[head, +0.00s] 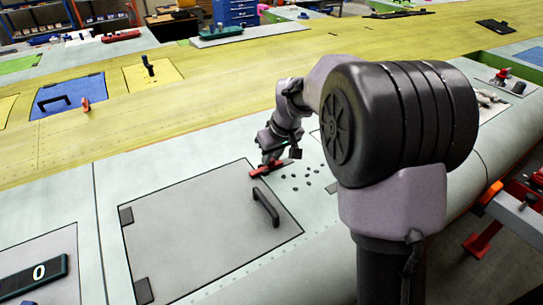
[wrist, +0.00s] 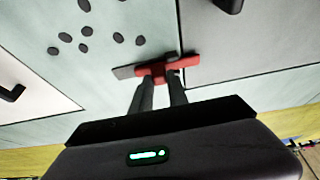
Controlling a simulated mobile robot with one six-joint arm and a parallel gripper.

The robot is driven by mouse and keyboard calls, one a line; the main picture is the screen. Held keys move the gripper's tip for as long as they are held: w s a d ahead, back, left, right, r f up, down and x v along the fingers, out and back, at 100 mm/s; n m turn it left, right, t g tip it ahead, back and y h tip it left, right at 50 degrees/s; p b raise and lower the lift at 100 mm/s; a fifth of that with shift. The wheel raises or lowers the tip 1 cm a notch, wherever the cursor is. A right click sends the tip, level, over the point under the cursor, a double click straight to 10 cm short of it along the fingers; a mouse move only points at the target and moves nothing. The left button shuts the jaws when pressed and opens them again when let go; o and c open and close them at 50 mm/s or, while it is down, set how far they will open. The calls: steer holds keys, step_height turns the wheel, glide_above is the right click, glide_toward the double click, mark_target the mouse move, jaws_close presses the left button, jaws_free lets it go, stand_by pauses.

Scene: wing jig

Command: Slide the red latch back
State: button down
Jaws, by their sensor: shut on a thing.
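The red latch (head: 268,168) sits at the upper right edge of a grey hatch panel (head: 200,230) on the pale wing skin. In the wrist view the red latch (wrist: 165,70) lies on a dark strip, across the seam by the grey panel (wrist: 235,60). My gripper (head: 272,160) reaches down onto the latch from above. In the wrist view my gripper's two fingers (wrist: 160,84) are shut on the latch's red body. The fingertips partly hide the middle of the latch.
A black handle (head: 265,207) stands on the hatch near the latch. Several dark holes (head: 308,180) lie just right of the latch. A blue panel with a black handle (head: 68,96) and an orange latch (head: 85,104) are farther off at the left.

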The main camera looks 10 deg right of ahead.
mark_target(283, 165)
stand_by(0.4)
steer(key=d, duration=0.2)
steer(key=w+d, duration=0.1)
steer(key=shift+w+d+p, duration=0.1)
steer(key=shift+d+p, duration=0.25)
steer(key=shift+a, duration=0.15)
steer(key=c, duration=1.5)
jaws_free()
steer(key=shift+o, duration=1.1)
steer(key=shift+d, duration=0.3)
steer(key=shift+a, duration=0.1)
